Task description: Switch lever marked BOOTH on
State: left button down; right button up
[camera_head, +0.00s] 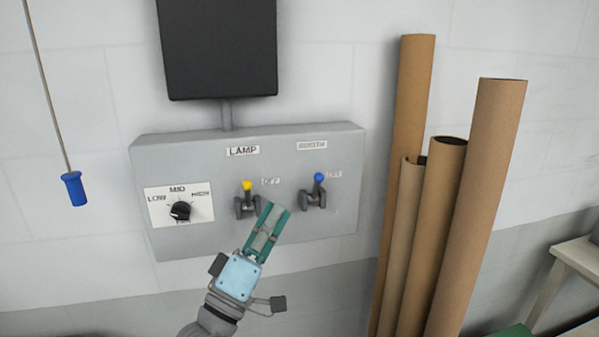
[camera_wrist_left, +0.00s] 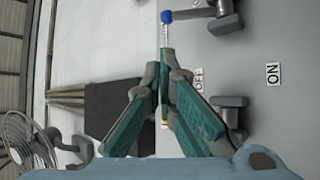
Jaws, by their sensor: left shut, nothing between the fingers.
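The BOOTH lever (camera_head: 314,197) has a blue knob (camera_head: 319,177) and stands on the right of the grey panel, under a blurred label (camera_head: 312,145). Its knob points up. The blue knob also shows at the top of the left wrist view (camera_wrist_left: 166,16). My left gripper (camera_head: 271,208) is shut and empty, with teal fingers. Its tips are left of and a little below the BOOTH lever, apart from it. In the left wrist view the fingertips (camera_wrist_left: 164,58) meet between the two levers. My right gripper is not in view.
The LAMP lever with a yellow knob (camera_head: 247,185) is just left of my left gripper. A rotary dial (camera_head: 180,211) sits farther left. A black box (camera_head: 218,48) is above the panel (camera_head: 190,148). Brown tubes (camera_head: 480,190) stand right. A blue-handled cord (camera_head: 74,188) hangs left.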

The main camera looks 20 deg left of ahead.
aim_at(316, 189)
pick_arm(q)
jog(key=shift+w+f, duration=0.15)
jog(key=x, duration=1)
jog(key=shift+w+p, duration=0.1)
jog(key=shift+p, duration=0.25)
